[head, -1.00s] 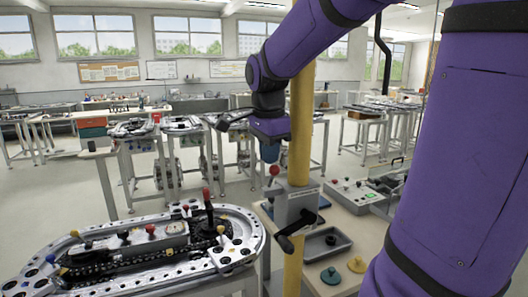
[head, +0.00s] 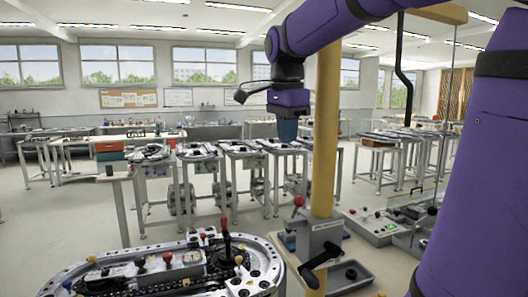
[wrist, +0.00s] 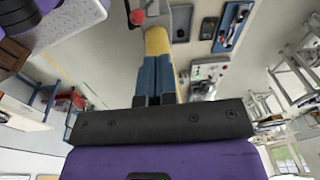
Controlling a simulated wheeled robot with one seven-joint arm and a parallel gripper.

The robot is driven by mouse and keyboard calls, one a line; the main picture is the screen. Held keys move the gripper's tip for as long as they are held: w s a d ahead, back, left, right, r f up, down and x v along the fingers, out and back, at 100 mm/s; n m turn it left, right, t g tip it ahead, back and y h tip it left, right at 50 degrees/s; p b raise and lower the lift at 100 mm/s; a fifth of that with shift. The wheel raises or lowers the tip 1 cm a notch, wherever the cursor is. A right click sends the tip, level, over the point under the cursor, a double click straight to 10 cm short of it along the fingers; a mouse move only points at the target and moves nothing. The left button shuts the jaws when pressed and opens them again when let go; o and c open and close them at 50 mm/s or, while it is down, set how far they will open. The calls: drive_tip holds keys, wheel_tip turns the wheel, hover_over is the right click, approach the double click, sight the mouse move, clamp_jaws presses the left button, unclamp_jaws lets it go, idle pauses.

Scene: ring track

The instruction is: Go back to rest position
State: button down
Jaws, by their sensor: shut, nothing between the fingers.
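My gripper (head: 287,131) hangs from the purple arm, pointing down, in the head view. Its two blue fingers are shut together with nothing between them. The wrist view also shows the shut fingers (wrist: 155,78) in front of a dark bar and purple housing. In the head view the gripper is just left of the yellow post (head: 325,130), above the level of the track. It appears apart from everything around it. The silver oval ring track (head: 265,283) lies below, cut off by the bottom edge.
The yellow post has a grey box (head: 318,237) with a red-knobbed lever and a black crank. A control panel (head: 372,225) with buttons and a dark tray (head: 350,275) stand to its right. Several worktables fill the background; floor (head: 165,227) shows between them.

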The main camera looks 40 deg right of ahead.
drive_tip(key=s+a+f+n+t, duration=0.2)
drive_tip(key=s+a+f+n, duration=0.3)
drive_tip(key=n, duration=0.5)
drive_tip(key=s+a+f+n+t+y, duration=0.1)
drive_tip(key=s+a+f+n+t, duration=0.1)
drive_tip(key=s+a+f+n, duration=0.3)
drive_tip(key=shift+s+f+n+t, duration=0.3)
drive_tip(key=shift+s+f+n, duration=0.65)
drive_tip(key=shift+s+n, duration=1.25)
drive_tip(key=shift+w+a, duration=0.1)
drive_tip(key=shift+w, duration=0.1)
